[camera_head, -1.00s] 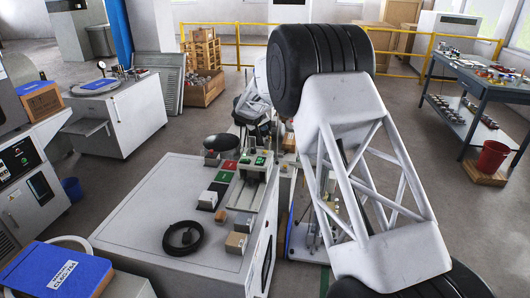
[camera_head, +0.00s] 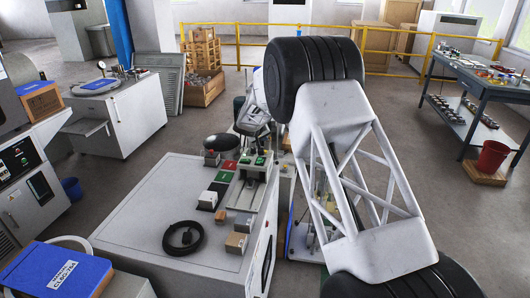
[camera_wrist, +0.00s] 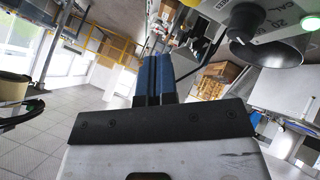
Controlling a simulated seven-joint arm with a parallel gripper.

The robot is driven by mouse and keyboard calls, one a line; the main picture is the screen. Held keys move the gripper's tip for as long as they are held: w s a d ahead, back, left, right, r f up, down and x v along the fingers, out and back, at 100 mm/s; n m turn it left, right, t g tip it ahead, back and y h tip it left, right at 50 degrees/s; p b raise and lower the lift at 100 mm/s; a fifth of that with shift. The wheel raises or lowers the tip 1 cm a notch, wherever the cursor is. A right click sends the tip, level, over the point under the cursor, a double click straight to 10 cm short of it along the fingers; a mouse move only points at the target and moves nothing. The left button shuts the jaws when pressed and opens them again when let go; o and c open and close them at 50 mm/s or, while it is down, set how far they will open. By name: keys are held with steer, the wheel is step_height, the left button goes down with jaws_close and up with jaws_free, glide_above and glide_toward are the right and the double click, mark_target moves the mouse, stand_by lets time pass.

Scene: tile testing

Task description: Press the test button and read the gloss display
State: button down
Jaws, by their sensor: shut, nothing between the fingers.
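In the wrist view my gripper (camera_wrist: 153,60) has its two blue fingers side by side, shut and empty. The fingers are apart from both. In the head view a small stand with green parts (camera_head: 257,162) is on the white cabinet. No gloss reading is legible, and my arm hides part of the area behind.
The white cabinet (camera_head: 140,215) carries a black cable coil (camera_head: 183,238), small boxes (camera_head: 237,243) and red, green and black tiles (camera_head: 217,188). A blue binder (camera_head: 57,272) is at the lower left. A workbench (camera_head: 480,75) and red bucket (camera_head: 492,156) are at the right.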

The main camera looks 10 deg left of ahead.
steer(key=shift+f, duration=1.7)
steer(key=shift+f, duration=0.9)
stand_by(1.9)
steer(key=shift+r, duration=0.95)
steer(key=shift+r, duration=2.5)
